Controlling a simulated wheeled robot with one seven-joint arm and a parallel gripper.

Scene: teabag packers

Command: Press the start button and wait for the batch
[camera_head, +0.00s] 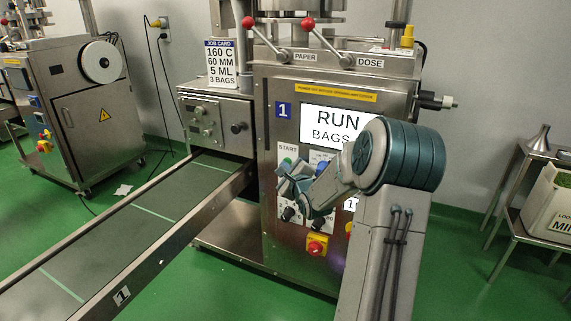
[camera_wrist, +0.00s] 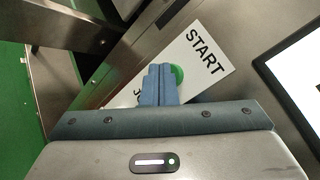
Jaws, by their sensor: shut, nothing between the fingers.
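The packer (camera_head: 285,90) marked 1 stands in the middle of the head view. Its screen (camera_head: 322,120) reads RUN and BAGS; my arm covers the rest of the lower line. The green start button (camera_wrist: 178,74) sits on a white START plate (camera_wrist: 204,52) in the wrist view, partly hidden behind my fingers. The START plate also shows in the head view (camera_head: 287,149). My gripper (camera_wrist: 159,68) is shut and empty, its fingertips in front of the button's edge. I cannot tell whether they touch it. In the head view my gripper (camera_head: 281,173) is at the panel.
A red emergency knob (camera_head: 317,246) on yellow is low on the panel. A conveyor (camera_head: 150,215) runs to the lower left, with no bags visible on it. A job card (camera_head: 221,64) reads 160 C, 60 MM, 5 ML, 3 BAGS. A side table (camera_head: 535,215) stands at right.

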